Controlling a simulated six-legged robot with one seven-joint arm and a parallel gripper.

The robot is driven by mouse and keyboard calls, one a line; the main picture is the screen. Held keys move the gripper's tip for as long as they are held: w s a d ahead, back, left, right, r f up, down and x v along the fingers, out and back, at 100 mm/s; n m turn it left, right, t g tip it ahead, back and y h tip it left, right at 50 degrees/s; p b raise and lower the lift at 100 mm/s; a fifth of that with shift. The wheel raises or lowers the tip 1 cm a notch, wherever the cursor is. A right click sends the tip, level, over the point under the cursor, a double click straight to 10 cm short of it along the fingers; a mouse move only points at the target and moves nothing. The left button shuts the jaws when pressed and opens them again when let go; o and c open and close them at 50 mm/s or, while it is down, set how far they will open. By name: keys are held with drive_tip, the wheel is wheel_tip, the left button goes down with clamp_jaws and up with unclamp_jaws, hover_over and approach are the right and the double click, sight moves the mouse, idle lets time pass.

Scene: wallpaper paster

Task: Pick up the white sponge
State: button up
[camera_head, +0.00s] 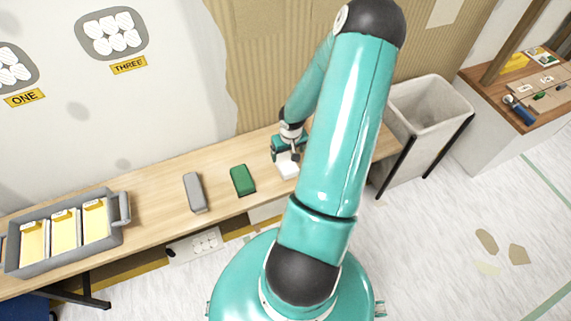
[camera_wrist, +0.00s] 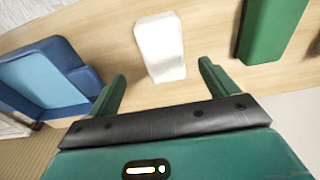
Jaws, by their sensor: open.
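The white sponge (camera_head: 287,170) lies on the wooden table, to the right of the green block in the head view. In the wrist view the white sponge (camera_wrist: 160,47) lies flat just beyond the fingertips, roughly centred between them. My gripper (camera_wrist: 162,82) is open and empty, with one finger on each side below the sponge in the picture. In the head view my gripper (camera_head: 287,146) is right above or behind the sponge; the exact height gap is hard to tell. My arm hides part of the table to the right.
A green block (camera_head: 243,180) and a grey block (camera_head: 194,191) lie left of the sponge. A grey tray (camera_head: 122,205) with yellow items stands at the far left. A blue container (camera_wrist: 48,77) is close left of my gripper in the wrist view. A bin (camera_head: 430,105) stands right.

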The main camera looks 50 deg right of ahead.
sight(286, 161)
drive_tip(key=f, duration=0.2)
drive_tip(key=w+f, duration=0.1)
drive_tip(key=f, duration=0.5)
drive_tip(key=shift+w+d+f, duration=0.1)
drive_tip(key=shift+w+f, duration=0.05)
drive_tip(key=c, duration=1.1)
drive_tip(key=shift+o, duration=0.2)
drive_tip(key=shift+r, duration=0.45)
wheel_tip(286, 161, up, 2)
drive_tip(key=shift+r, duration=0.2)
drive_tip(key=s+r, duration=0.4)
drive_tip(key=r, duration=0.1)
drive_tip(key=shift+s+a+r, duration=0.2)
drive_tip(key=shift+s+a, duration=0.15)
drive_tip(key=s+a+r, duration=0.2)
drive_tip(key=s+r, duration=0.2)
drive_tip(key=s, duration=0.5)
drive_tip(key=shift+r, duration=0.2)
